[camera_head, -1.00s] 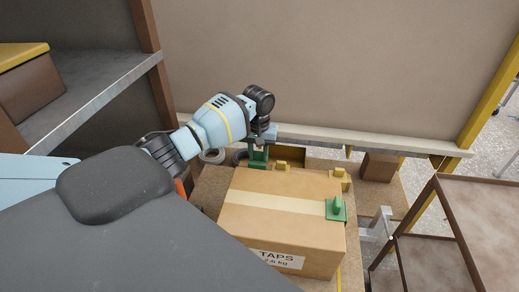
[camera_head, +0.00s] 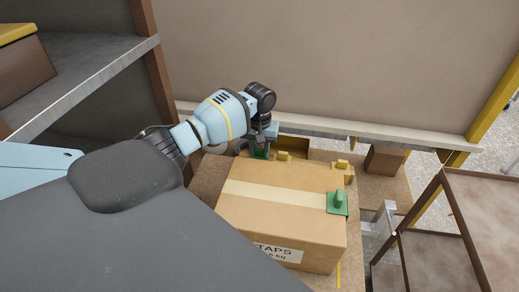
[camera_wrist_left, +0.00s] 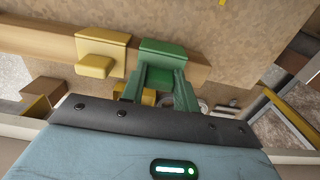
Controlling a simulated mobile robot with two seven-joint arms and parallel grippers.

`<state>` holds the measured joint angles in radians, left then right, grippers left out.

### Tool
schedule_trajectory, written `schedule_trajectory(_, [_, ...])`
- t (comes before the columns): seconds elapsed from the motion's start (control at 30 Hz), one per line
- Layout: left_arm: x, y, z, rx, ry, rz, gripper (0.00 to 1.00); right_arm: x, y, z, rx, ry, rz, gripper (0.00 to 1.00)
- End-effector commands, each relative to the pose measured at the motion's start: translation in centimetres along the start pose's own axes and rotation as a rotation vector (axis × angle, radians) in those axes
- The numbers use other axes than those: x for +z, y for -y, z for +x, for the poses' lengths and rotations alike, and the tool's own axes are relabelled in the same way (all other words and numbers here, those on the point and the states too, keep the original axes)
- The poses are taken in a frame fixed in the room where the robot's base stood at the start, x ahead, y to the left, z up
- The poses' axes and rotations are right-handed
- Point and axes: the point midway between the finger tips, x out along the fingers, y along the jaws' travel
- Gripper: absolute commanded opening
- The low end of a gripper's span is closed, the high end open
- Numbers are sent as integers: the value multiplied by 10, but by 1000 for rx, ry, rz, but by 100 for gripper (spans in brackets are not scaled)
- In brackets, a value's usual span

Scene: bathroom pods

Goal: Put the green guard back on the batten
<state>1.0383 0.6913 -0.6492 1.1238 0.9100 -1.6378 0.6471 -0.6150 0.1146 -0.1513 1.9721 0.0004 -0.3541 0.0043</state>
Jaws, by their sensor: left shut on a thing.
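My left gripper (camera_head: 262,146) is shut on a green guard (camera_wrist_left: 163,50), behind the far left corner of the carton in the head view. In the left wrist view the guard's knob is between the green fingers. The guard overlaps a pale wooden batten (camera_wrist_left: 45,40), near a yellow guard (camera_wrist_left: 100,52) on it. I cannot tell whether the green guard is fully seated. In the head view the carton hides its lower part. Another green guard (camera_head: 337,203) sits on the carton's right edge. My right gripper is out of view.
A taped carton labelled TAPS (camera_head: 275,215) fills the bench front. Yellow guards (camera_head: 284,156) stand behind it. A large brown panel with a pale lower rail (camera_head: 400,139) rises at the back. A grey shelf (camera_head: 85,85) is at left; a brown frame (camera_head: 440,225) is at right.

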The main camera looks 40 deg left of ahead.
Motion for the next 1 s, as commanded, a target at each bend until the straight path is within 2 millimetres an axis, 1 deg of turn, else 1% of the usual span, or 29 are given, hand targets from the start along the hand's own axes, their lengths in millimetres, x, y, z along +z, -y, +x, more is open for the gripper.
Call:
schedule_trajectory(0.2, [0,0,0,1,0,0,8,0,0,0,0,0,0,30])
schedule_trajectory(0.23, [0,0,0,1,0,0,34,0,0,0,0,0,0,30])
schedule_trajectory(0.4, [0,0,0,1,0,0,56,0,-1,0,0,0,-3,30])
schedule_trajectory(0.63, [0,0,0,0,0,0,56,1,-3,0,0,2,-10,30])
schedule_trajectory(0.73, [0,0,-4,1,-1,0,56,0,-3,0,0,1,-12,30])
schedule_trajectory(0.87, [-1,0,-20,3,-4,-1,56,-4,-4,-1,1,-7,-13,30])
schedule_trajectory(1.0, [-1,-1,-44,4,-6,0,56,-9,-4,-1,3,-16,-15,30])
